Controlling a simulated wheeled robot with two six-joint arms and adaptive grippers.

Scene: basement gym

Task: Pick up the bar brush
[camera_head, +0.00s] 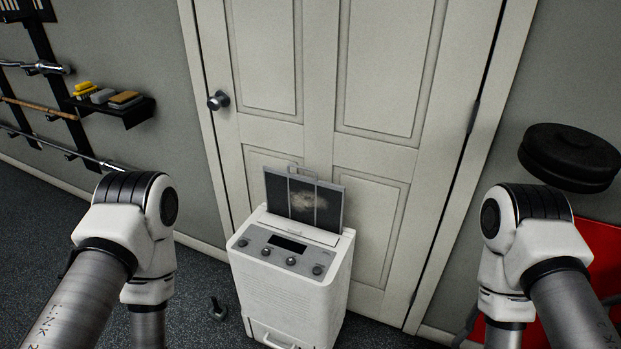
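A small black wall shelf (138,115) at the upper left holds three small items side by side. A yellow item (84,89) with an uneven top is at its left, a grey block (103,96) is in the middle, and a tan-topped dark block (125,98) is at the right. I cannot tell for sure which of them is the bar brush. My two arms show only their upper links and elbows, at the lower left and lower right. Both grippers are out of the picture.
A white dehumidifier-like appliance (290,300) with a raised grey filter panel (328,208) stands before a closed door (385,70). Bars hang on a wall rack (48,40) at left. Black round plates (568,155) are at right. A small dark object (218,309) lies on the floor.

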